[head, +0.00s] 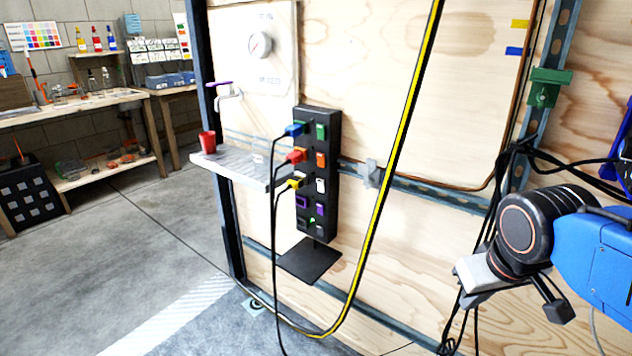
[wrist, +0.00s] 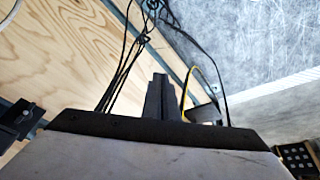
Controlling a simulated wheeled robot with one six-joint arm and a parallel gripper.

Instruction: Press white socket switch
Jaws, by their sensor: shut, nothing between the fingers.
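A black upright socket strip (head: 314,222) stands in front of the plywood wall in the head view. The white switch (head: 321,185) is midway down its right column, beside the yellow plug (head: 294,183). Orange (head: 321,159) and green (head: 321,131) switches sit above it, and a purple switch (head: 320,209) below. My gripper shows in the wrist view (wrist: 160,95), with its dark fingers together and empty. In the head view my arm's end is at the lower right, well apart from the strip. The white switch cannot be made out in the wrist view.
A yellow-black hose (head: 391,170) hangs between the strip and my arm. Black cables hang beside my wrist. A grey shelf (head: 236,168) with a red cup (head: 207,143) is left of the strip.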

